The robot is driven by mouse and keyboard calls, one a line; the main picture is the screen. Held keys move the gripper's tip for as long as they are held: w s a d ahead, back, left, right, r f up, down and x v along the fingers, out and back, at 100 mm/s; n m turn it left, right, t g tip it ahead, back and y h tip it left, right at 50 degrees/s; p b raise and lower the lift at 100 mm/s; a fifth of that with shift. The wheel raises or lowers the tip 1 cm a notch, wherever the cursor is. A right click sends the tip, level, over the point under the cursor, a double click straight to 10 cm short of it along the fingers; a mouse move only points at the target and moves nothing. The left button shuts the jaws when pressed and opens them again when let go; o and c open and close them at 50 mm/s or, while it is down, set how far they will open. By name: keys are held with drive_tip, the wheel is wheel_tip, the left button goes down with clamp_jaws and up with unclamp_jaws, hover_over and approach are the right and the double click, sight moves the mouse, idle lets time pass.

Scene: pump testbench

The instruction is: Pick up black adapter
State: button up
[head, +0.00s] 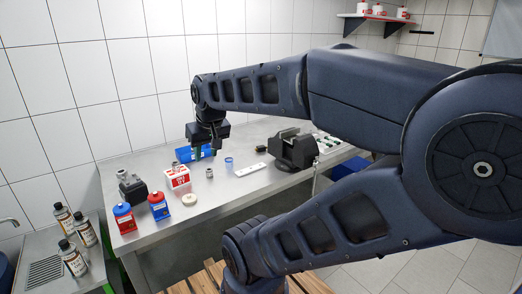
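My gripper (206,150) points down at the back of the metal workbench, over or in front of a blue bin (188,154). Its fingers are small and dark here, so I cannot tell whether they are open or hold anything. I cannot make out the black adapter for certain. A small dark piece (260,149) lies on the bench to the right of my gripper. The bin's contents are partly hidden behind my gripper.
A dark vise (295,149) stands right of the bin. A white strip (251,170), a blue ring-like cup (229,163), a red-and-white box (177,177), red and blue bottles (124,218) and a black machine part (131,188) stand on the workbench (215,200). Its front middle is clear.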

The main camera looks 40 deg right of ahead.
idle(0.3)
drive_tip(key=o, duration=0.4)
drive_tip(key=w+d+r+m+g, duration=0.1)
drive_tip(key=w+d+r+m, duration=0.15)
drive_tip(key=w, duration=0.45)
drive_tip(key=w+d+r+m, duration=0.2)
drive_tip(key=w+d+m, duration=0.15)
drive_tip(key=w, duration=0.35)
drive_tip(key=m+g, duration=0.4)
drive_tip(key=m, duration=1)
hover_over(261, 146)
wheel_tip(261, 146, down, 23)
drive_tip(key=shift+f, duration=5.3)
